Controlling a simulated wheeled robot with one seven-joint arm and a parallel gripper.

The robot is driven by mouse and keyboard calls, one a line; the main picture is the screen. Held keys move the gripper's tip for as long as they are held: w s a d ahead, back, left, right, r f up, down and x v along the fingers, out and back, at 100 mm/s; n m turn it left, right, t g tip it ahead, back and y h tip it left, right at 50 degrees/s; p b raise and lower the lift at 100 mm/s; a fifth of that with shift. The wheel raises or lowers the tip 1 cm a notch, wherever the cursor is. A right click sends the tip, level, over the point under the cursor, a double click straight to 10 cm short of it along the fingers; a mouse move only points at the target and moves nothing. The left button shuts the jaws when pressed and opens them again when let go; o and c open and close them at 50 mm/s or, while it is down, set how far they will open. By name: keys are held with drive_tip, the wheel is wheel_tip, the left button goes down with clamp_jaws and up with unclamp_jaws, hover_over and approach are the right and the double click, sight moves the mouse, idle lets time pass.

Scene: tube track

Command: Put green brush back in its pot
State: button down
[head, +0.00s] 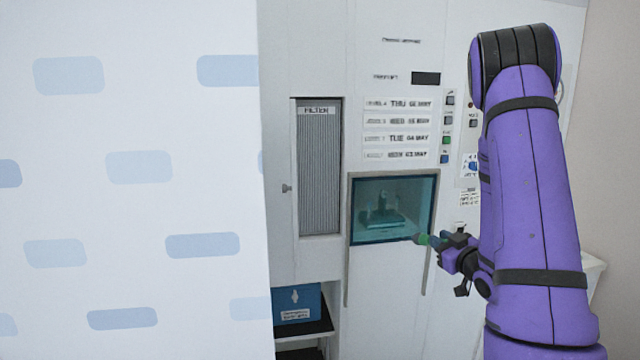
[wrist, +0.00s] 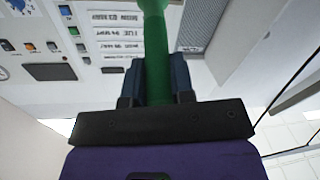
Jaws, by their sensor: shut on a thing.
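My gripper (head: 447,241) is in front of the white cabinet, by the lower right corner of its glass window. It is shut on the green brush (head: 424,239), which points left from the jaws. In the wrist view the green brush handle (wrist: 157,50) stands between the two dark fingers of my gripper (wrist: 158,78). The brush's far end is cut off at the top of the wrist view. I cannot make out a pot for the brush in either view.
The cabinet (head: 400,290) has a dark teal window (head: 392,208), a grey filter panel (head: 319,170) and small buttons. A blue box (head: 297,303) sits on a low shelf at its lower left. A white panel with blue patches (head: 130,210) fills the left side.

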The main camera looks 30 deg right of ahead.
drive_tip(key=shift+d, duration=0.1)
drive_tip(key=s+d, duration=0.3)
drive_tip(key=d, duration=0.7)
drive_tip(key=s+d, duration=0.2)
drive_tip(key=d, duration=0.9)
drive_tip(key=shift+s, duration=0.4)
drive_tip(key=s+d, duration=0.3)
drive_tip(key=d, duration=0.7)
drive_tip(key=s+d, duration=0.3)
drive_tip(key=d, duration=0.8)
drive_tip(key=shift+w, duration=0.1)
